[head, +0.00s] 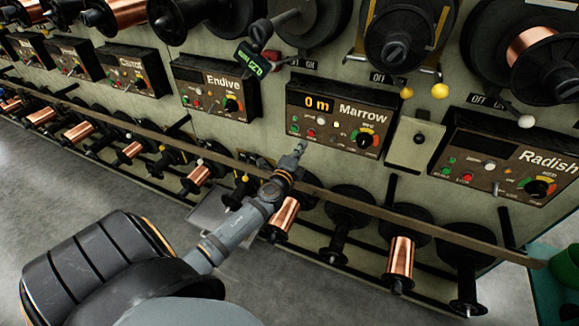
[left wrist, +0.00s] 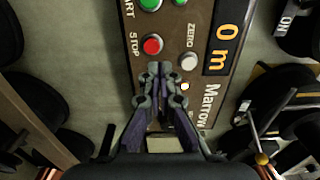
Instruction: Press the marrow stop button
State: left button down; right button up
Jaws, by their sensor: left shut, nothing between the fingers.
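The Marrow panel (head: 345,150) is a dark box on the wall with an orange "0 m" display. Its red stop button (left wrist: 152,45) shows clearly in the left wrist view, beside the word STOP. My left gripper (head: 301,146) is just below the lower left of the panel in the head view. In the left wrist view, the shut, empty fingertips (left wrist: 162,68) lie just below the red button and do not cover it. I cannot tell how far they are from the panel surface. My right gripper is not in view.
A green start button (left wrist: 150,4) and a white zero button (left wrist: 189,61) are near the stop button. The Endive panel (head: 215,88) is left and the Radish panel (head: 515,165) right. A rail (head: 400,221) with copper spools runs below.

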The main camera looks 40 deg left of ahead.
pick_arm(q)
jog(key=f+b+v, duration=0.1)
jog(key=v, duration=0.5)
jog(key=shift+s, duration=0.35)
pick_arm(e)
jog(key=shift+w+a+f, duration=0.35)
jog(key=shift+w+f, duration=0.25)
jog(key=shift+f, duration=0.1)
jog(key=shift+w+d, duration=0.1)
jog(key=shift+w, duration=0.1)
